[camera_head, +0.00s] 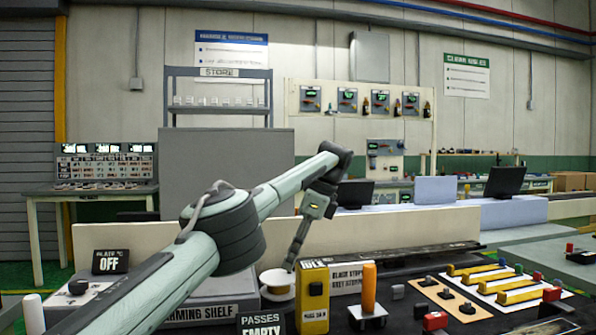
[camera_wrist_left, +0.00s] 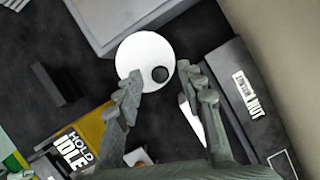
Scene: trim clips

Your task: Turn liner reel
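The liner reel (camera_head: 277,281) looks like a pale spool with a white top, standing on the dark bench beside a yellow box. In the left wrist view it is a white disc (camera_wrist_left: 137,51) with a dark round knob (camera_wrist_left: 160,74) off its centre. My left gripper (camera_head: 291,264) points down at the reel from above. In the left wrist view the left gripper (camera_wrist_left: 166,88) has its fingers spread, one on each side of the knob in the picture. Nothing shows between them but the disc and bench; I cannot tell their height above the knob. My right gripper is not in view.
The yellow box (camera_head: 313,297) with a dark label stands right of the reel, and an orange cylinder (camera_head: 369,287) stands further right. The warming shelf (camera_head: 215,311) is to the left. A low cream panel (camera_head: 400,232) runs behind. Several yellow-handled clips (camera_head: 480,270) lie at the right.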

